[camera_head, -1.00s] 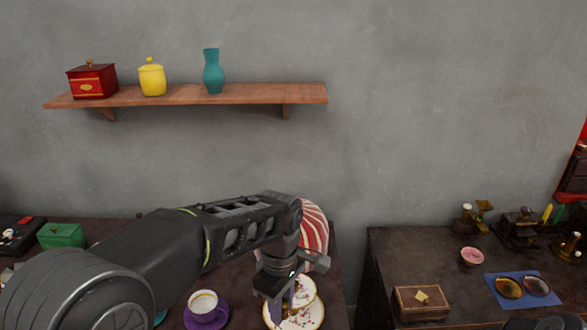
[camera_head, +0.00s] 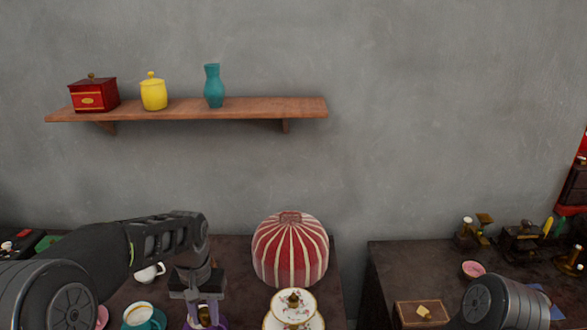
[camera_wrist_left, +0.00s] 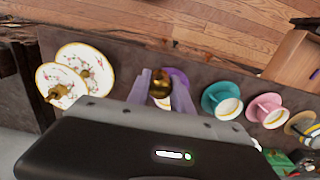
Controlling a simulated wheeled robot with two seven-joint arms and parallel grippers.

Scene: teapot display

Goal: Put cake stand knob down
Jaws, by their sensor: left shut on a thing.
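My left gripper (camera_head: 205,317) points down in front of the shelf wall, left of the cake stand. Its pale purple fingers are shut on a small gold-brown cake stand knob, which shows between them in the left wrist view (camera_wrist_left: 160,88). The white, flower-patterned cake stand (camera_head: 291,319) stands at the bottom of the head view; a gold post rises from it. The left wrist view shows its two plates (camera_wrist_left: 86,89) with gold centre parts. A purple saucer (camera_wrist_left: 180,75) shows beside and beyond the fingers; I cannot tell how high the knob is above it. My right gripper is out of frame.
A red-striped vessel (camera_head: 290,250) stands behind the cake stand. Teal (camera_wrist_left: 212,97) and pink (camera_wrist_left: 258,103) cups lie along the table, and a white cup (camera_head: 150,273) stands behind the gripper. A gap separates this table from the right-hand one (camera_head: 400,262).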

